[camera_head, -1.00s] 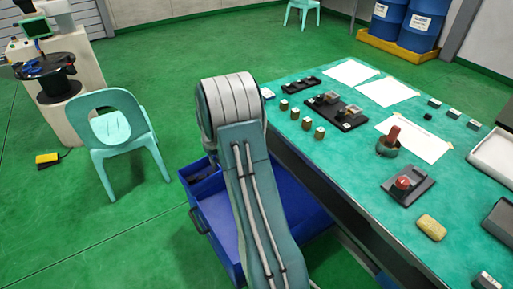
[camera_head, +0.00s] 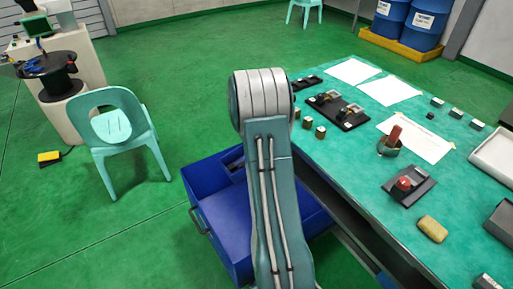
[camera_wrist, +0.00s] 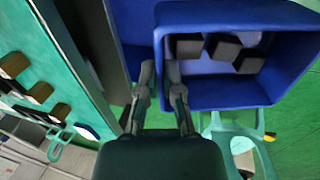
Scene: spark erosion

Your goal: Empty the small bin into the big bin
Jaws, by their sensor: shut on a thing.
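The small blue bin (camera_wrist: 225,95) fills the upper right of the wrist view, with several dark blocks (camera_wrist: 222,47) inside. My gripper (camera_wrist: 160,72) is shut on its near side wall, one finger on each side. In the head view the small bin (camera_head: 205,175) is above the back left of the big blue bin (camera_head: 222,232), partly behind my arm. A dark patch of its contents shows beside my arm. The big bin stands on the floor beside the table. My arm hides its middle, and my gripper is hidden in the head view.
The teal-topped table (camera_head: 350,190) on the right holds blocks, fixtures, papers and a yellow sponge (camera_head: 432,229). A teal chair (camera_head: 120,135) stands left of the bins. Green floor (camera_head: 110,240) is clear at the lower left.

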